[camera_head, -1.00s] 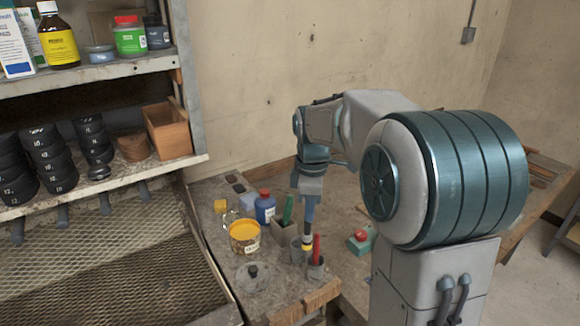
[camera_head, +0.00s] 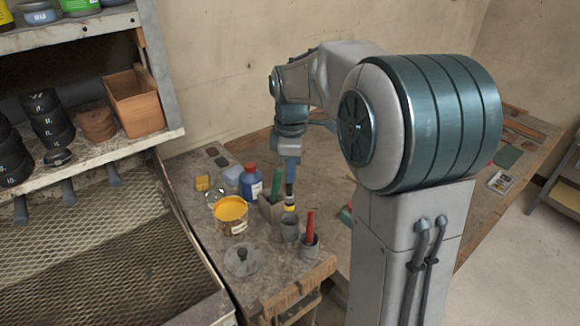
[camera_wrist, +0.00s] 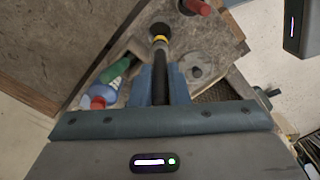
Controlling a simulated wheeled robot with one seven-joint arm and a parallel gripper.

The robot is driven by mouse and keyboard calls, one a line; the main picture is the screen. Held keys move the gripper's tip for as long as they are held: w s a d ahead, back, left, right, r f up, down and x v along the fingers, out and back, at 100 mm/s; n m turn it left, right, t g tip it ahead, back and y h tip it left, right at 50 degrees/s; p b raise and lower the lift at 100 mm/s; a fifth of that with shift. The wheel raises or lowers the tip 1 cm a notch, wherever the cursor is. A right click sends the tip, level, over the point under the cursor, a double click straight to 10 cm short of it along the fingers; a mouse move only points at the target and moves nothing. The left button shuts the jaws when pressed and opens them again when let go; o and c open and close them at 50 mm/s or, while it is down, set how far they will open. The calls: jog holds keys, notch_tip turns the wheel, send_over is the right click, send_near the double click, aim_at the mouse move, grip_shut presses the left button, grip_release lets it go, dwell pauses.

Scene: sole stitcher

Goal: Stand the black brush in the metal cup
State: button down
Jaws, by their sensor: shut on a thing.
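My gripper (camera_head: 288,168) is shut on the dark handle of the black brush (camera_wrist: 160,82), which points down with a yellow band near its lower end. The yellow band of the brush also shows in the head view (camera_head: 289,207). A grey metal cup (camera_head: 290,231) stands on the bench just below and in front of the brush end. I cannot tell whether the tip is above the cup or behind its rim. A second grey cup (camera_head: 309,246) beside it holds a red-handled tool (camera_head: 310,226). In the wrist view the bristle end covers or overlaps a dark round shape.
A holder box (camera_head: 272,214) with a green item (camera_head: 276,183) stands close behind the cup. A blue bottle (camera_head: 250,183) with a red cap, a yellow-filled can (camera_head: 232,217) and a grey lid (camera_head: 242,261) are to the left. Shelves stand farther left.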

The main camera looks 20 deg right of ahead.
aim_at(291, 195)
jog(key=shift+f+b, duration=3.05)
jog(key=shift+f, duration=1.15)
jog(key=c, duration=1.3)
grip_release()
notch_tip(291, 195, up, 14)
jog(key=shift+f+b, duration=0.1)
jog(key=shift+b, duration=0.25)
jog(key=shift+s, duration=0.1)
